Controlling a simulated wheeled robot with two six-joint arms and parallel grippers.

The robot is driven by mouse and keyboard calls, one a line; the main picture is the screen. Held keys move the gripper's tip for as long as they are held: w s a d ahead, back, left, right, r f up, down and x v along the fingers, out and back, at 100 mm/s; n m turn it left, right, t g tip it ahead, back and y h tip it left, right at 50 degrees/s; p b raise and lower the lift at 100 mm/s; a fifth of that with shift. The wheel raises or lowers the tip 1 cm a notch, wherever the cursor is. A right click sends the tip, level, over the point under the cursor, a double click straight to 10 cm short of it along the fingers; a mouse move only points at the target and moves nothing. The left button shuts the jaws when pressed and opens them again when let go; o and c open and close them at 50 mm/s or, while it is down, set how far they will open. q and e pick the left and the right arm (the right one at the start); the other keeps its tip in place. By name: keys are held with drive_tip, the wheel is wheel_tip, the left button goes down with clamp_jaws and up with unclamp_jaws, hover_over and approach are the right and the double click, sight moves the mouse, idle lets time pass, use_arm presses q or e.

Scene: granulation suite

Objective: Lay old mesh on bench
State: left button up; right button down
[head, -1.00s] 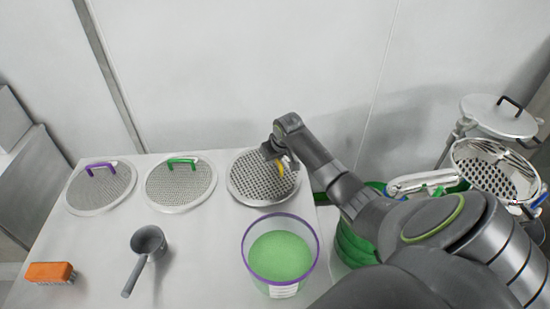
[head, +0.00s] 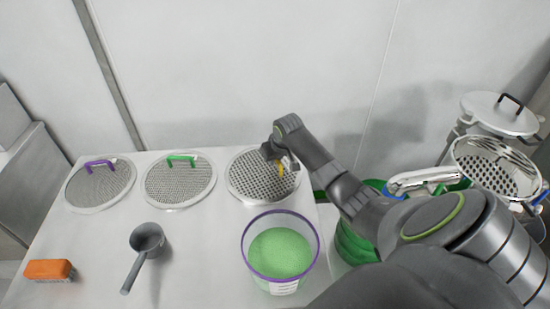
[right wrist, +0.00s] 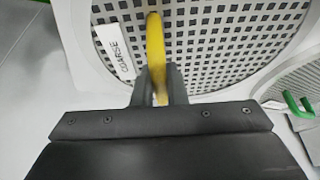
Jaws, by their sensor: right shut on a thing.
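The mesh with the yellow handle (head: 249,188) is a round perforated metal disc at the right end of the bench (head: 195,245). It also shows in the right wrist view (right wrist: 265,30), with a white label reading COARSE. My right gripper (head: 276,160) is over the disc, its fingers shut on the yellow handle (right wrist: 156,45). The disc lies flat at the bench surface; whether it fully touches is hard to tell. My left gripper is not in view.
A mesh with a green handle (head: 165,190) and one with a purple handle (head: 85,192) lie to the left. A clear tub of green granules (head: 280,252), a grey scoop (head: 146,240) and an orange brush (head: 49,270) are nearer. An open metal sieve housing (head: 490,165) stands at right.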

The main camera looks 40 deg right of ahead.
drive_tip(key=c, duration=1.4)
unclamp_jaws()
drive_tip(key=shift+o, duration=0.2)
drive_tip(key=shift+r, duration=0.1)
drive_tip(key=v, duration=1.7)
drive_tip(key=shift+b, duration=0.45)
drive_tip(key=shift+s, duration=0.1)
